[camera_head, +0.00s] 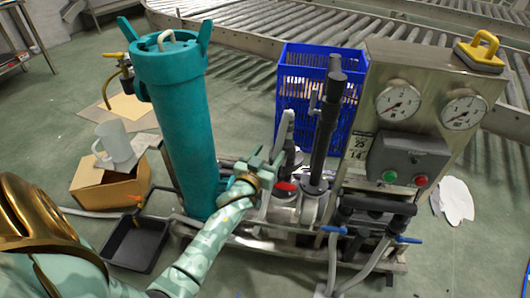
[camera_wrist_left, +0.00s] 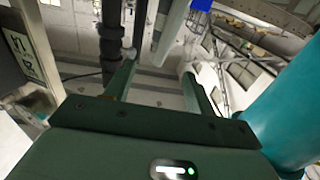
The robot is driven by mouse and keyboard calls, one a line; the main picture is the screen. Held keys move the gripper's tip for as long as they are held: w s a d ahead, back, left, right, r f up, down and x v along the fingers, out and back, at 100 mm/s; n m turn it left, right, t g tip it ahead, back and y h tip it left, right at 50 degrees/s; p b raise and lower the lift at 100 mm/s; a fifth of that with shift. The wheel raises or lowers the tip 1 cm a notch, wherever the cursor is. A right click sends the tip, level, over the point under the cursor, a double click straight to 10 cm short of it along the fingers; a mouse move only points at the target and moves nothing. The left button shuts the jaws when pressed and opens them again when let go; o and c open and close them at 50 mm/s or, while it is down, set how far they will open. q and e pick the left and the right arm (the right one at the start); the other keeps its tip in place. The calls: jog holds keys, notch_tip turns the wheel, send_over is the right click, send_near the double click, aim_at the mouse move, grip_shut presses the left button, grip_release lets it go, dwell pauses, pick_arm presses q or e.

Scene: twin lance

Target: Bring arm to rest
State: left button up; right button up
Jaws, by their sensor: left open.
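My left arm, pale green with a camouflage pattern, comes in from the lower left in the head view. My left gripper (camera_head: 266,160) is in front of the pump skid, just right of the teal filter housing (camera_head: 183,120). In the left wrist view the two dark green fingers of the gripper (camera_wrist_left: 158,80) are spread apart, and no object is seen clamped between them. A pale green bar (camera_wrist_left: 171,30) shows beyond the fingers; I cannot tell whether it touches them. The teal housing also shows at the right of the wrist view (camera_wrist_left: 285,105). My right gripper is not in view.
A gauge panel (camera_head: 425,85) with a yellow-handled block (camera_head: 480,50) stands at right. Black vertical pipe (camera_head: 325,125) and a blue crate (camera_head: 300,75) are close beyond the gripper. A cardboard box (camera_head: 105,190), white mug (camera_head: 115,142) and black tray (camera_head: 135,243) are at left.

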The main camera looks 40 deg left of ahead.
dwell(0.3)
